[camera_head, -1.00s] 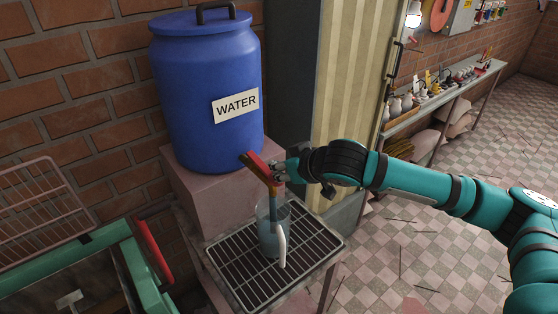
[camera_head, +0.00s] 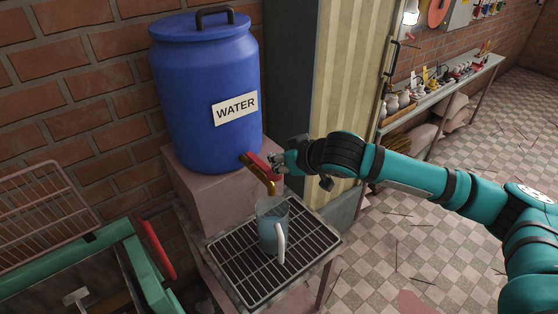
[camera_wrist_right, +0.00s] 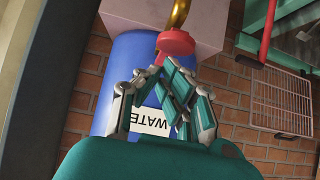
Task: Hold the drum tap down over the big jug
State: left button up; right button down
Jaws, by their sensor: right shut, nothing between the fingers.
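The blue drum (camera_head: 205,95) labelled WATER stands on a pinkish block. Its brass tap (camera_head: 259,174) points down over the clear big jug (camera_head: 270,228), and its red lever (camera_head: 260,165) lies beside the spout. No stream shows below the spout. The jug stands upright on the grate with bluish water inside and its pale handle facing front right. My right gripper (camera_head: 278,163) is shut and empty at the lever's right end. In the right wrist view, its fingertips (camera_wrist_right: 160,70) are just by the red knob (camera_wrist_right: 175,42); I cannot tell whether they touch. My left gripper is out of view.
The black wire grate (camera_head: 240,268) lies on a small stand under the jug. A green-framed bin with a red handle (camera_head: 158,250) stands at left, a wire rack (camera_head: 45,205) behind it. A cream corrugated panel (camera_head: 350,90) rises behind my right arm. Tiled floor is open at right.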

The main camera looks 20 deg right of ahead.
notch_tip(320, 180, up, 3)
jog(key=shift+r+p, duration=0.1)
jog(key=shift+p, duration=1.15)
pick_arm(q)
jog(key=b, duration=0.1)
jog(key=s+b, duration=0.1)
jog(key=b, duration=0.1)
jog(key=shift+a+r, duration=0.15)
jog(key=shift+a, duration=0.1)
pick_arm(e)
jog(key=r+v, duration=0.1)
jog(key=v, duration=0.8)
jog(key=shift+r, duration=0.2)
